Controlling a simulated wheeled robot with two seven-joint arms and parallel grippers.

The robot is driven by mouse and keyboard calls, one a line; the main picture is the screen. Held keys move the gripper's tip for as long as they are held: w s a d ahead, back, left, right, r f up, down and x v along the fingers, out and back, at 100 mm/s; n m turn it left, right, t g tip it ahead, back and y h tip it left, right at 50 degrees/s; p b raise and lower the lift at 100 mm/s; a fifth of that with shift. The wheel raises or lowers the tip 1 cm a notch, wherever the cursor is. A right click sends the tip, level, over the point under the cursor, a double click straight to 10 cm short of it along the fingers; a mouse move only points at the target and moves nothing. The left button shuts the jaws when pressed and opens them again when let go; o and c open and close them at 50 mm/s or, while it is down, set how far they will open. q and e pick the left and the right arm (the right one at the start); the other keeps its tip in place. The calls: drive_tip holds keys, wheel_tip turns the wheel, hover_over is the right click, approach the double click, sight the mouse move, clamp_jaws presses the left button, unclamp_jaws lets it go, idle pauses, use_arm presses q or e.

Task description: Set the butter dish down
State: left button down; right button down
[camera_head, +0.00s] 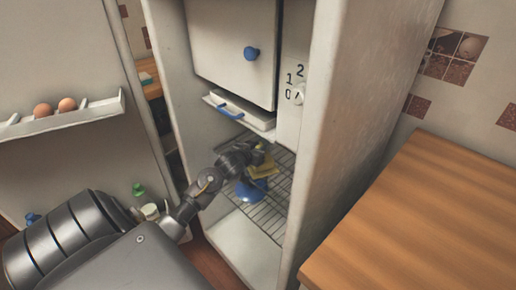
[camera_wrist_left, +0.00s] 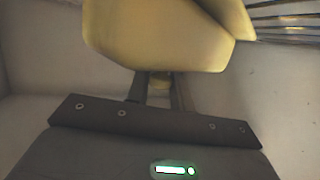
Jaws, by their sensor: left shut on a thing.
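The yellow butter dish (camera_head: 264,168) is inside the open fridge, over the wire shelf (camera_head: 272,208). My left gripper (camera_head: 252,157) is shut on it. In the left wrist view the butter dish (camera_wrist_left: 165,38) fills the top, and the fingers of my left gripper (camera_wrist_left: 159,88) close on a small yellowish part of it. I cannot tell whether the dish touches the shelf or the blue thing below it. My right gripper is not in view.
A blue thing (camera_head: 251,190) stands on the wire shelf just under the dish. Above are a freezer door (camera_head: 235,45) and a white tray (camera_head: 238,112). The fridge's side wall (camera_head: 352,90) bounds the right. The open door's rack (camera_head: 85,115) holds eggs. A wooden counter (camera_head: 420,225) is at right.

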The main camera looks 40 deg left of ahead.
use_arm(q)
drive_tip(key=c, duration=1.2)
unclamp_jaws()
drive_tip(key=shift+c, duration=0.2)
drive_tip(key=shift+s+r, duration=0.1)
drive_tip(key=shift+s, duration=0.05)
drive_tip(key=p+v, duration=0.1)
drive_tip(key=v, duration=1)
drive_tip(key=shift+s, duration=0.35)
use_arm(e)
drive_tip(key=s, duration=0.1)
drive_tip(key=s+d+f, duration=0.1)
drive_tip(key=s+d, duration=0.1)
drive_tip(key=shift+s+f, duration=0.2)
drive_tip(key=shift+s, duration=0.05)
use_arm(q)
drive_tip(key=shift+d, duration=0.1)
